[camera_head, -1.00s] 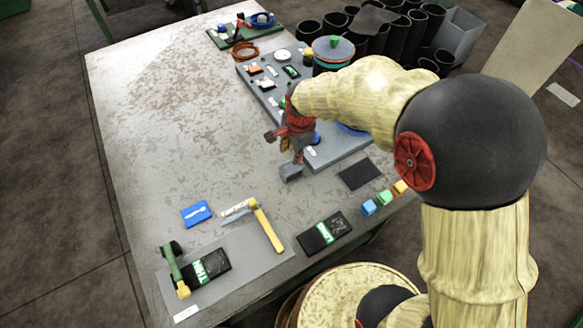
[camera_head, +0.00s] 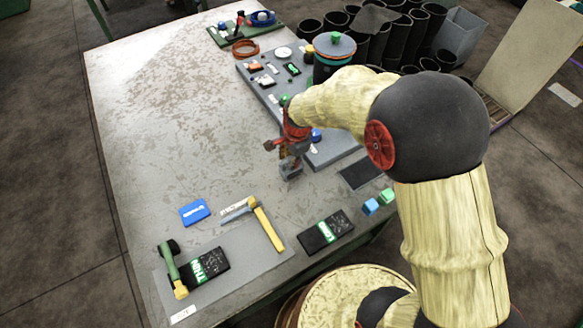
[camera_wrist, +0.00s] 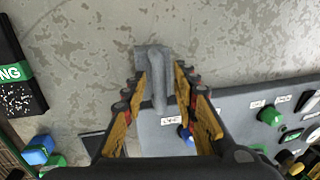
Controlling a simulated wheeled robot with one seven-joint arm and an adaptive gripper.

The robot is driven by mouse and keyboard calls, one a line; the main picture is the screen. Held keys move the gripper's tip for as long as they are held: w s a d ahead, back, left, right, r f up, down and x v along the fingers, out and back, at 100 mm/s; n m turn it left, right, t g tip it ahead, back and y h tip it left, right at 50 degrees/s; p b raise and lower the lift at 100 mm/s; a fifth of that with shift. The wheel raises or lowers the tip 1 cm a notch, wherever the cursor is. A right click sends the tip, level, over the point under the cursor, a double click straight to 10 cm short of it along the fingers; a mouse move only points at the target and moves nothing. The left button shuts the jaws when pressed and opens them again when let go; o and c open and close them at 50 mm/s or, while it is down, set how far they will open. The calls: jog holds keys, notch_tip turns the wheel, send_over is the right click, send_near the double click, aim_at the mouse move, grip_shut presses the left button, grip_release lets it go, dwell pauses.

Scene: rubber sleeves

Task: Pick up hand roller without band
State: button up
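My gripper (camera_wrist: 160,82) is low over the front left edge of the grey board, pointing down; it also shows in the head view (camera_head: 290,160). Its fingers stand apart, on either side of a plain grey, bent tool-like piece (camera_wrist: 158,68), with a gap showing at each side. I cannot tell whether this piece is the hand roller. A roller-like tool with a green handle (camera_head: 169,261), a dark wheel and a yellow end lies at the front left of the table, away from my gripper. A yellow-handled tool (camera_head: 267,226) lies to its right.
The grey board (camera_head: 335,148) carries labelled small parts and a round dark container (camera_head: 333,50). A black LONG box (camera_head: 325,232), a THIN box (camera_head: 205,268), a blue box (camera_head: 194,212) and small blocks (camera_head: 371,206) lie in front.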

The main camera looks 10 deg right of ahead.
jog(key=shift+c, duration=1.2)
jog(key=c, duration=0.4)
grip_shut()
